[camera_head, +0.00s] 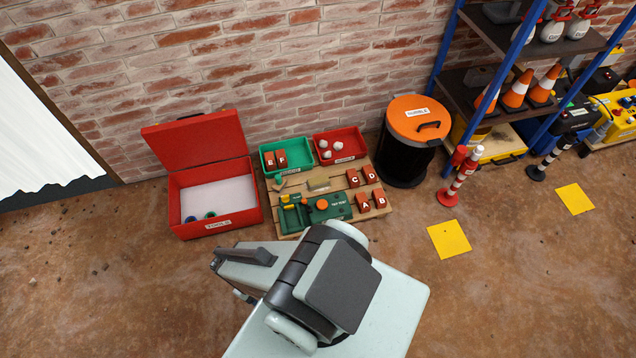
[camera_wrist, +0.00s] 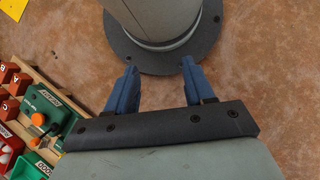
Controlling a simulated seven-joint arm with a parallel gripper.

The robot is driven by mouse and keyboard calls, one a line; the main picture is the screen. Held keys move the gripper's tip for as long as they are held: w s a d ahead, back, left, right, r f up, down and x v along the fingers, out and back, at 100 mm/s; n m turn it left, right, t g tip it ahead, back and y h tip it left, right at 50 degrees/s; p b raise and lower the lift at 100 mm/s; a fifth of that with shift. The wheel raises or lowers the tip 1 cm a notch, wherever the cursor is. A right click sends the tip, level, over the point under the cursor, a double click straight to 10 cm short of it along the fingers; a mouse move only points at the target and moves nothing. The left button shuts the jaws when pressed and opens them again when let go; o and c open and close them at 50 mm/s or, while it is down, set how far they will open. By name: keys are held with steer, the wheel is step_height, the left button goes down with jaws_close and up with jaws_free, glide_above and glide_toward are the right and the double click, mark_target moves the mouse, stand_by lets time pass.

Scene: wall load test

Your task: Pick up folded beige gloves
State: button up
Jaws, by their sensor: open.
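A small beige-tan item (camera_head: 318,184), which looks like the folded gloves, lies on the wooden pallet (camera_head: 376,213) just below the two bins in the head view. It is too small there to make out its folds, and I cannot make it out in the wrist view. My gripper (camera_wrist: 158,64) is open, with two blue fingers set wide apart and nothing held between them. It is away from the beige item; the pallet shows only at the left of the wrist view.
On the pallet are a green test unit (camera_head: 326,208), lettered red blocks (camera_head: 362,203), a green bin (camera_head: 268,161) and a red bin (camera_head: 356,147). An open red toolbox (camera_head: 216,225) stands left, an orange-lidded black drum (camera_head: 404,160) right. Floor in front is partly clear.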

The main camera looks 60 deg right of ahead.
steer(key=o, duration=0.6)
steer(key=shift+d, duration=0.1)
